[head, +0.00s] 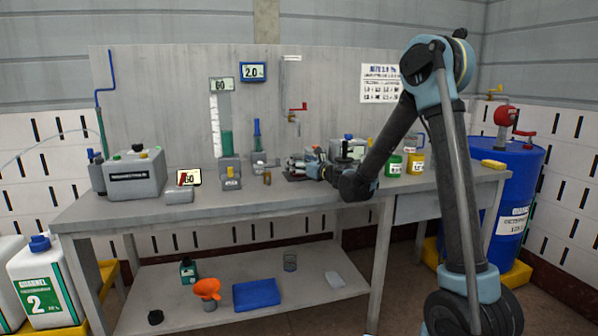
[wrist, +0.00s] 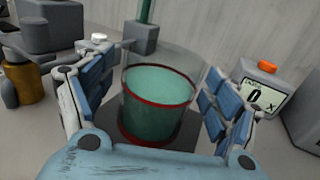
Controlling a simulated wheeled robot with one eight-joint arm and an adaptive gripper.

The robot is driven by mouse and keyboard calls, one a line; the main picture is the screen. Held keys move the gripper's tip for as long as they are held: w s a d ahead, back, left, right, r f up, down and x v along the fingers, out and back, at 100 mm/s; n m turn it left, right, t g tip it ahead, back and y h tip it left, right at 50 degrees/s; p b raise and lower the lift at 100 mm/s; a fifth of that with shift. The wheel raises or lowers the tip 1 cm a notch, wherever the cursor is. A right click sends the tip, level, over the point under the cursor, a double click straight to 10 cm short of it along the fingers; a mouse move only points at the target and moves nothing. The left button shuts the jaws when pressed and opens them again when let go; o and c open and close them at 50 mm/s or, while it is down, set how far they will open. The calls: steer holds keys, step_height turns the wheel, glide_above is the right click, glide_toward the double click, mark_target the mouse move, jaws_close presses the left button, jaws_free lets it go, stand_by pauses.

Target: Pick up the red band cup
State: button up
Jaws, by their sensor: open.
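The red band cup (wrist: 158,103) is a clear cup with green contents and red bands, one at the level of the contents and one at its base. In the wrist view it stands upright on a dark square plate (wrist: 186,138). My gripper (wrist: 157,62) is open, with its blue-padded fingers on either side of the cup. Small gaps seem to show, but I cannot tell if either finger touches it. In the head view my gripper (head: 300,165) is low over the bench, and I cannot make out the cup there.
An amber bottle (wrist: 25,82) and a grey block (wrist: 140,38) stand left and behind. The grey bench (head: 230,200) also carries green and yellow containers (head: 416,163) at the right.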

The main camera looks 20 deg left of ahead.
steer(key=c, duration=1.6)
step_height(320, 180, up, 10)
steer(key=shift+r, duration=0.1)
steer(key=o, duration=0.8)
steer(key=c, duration=0.8)
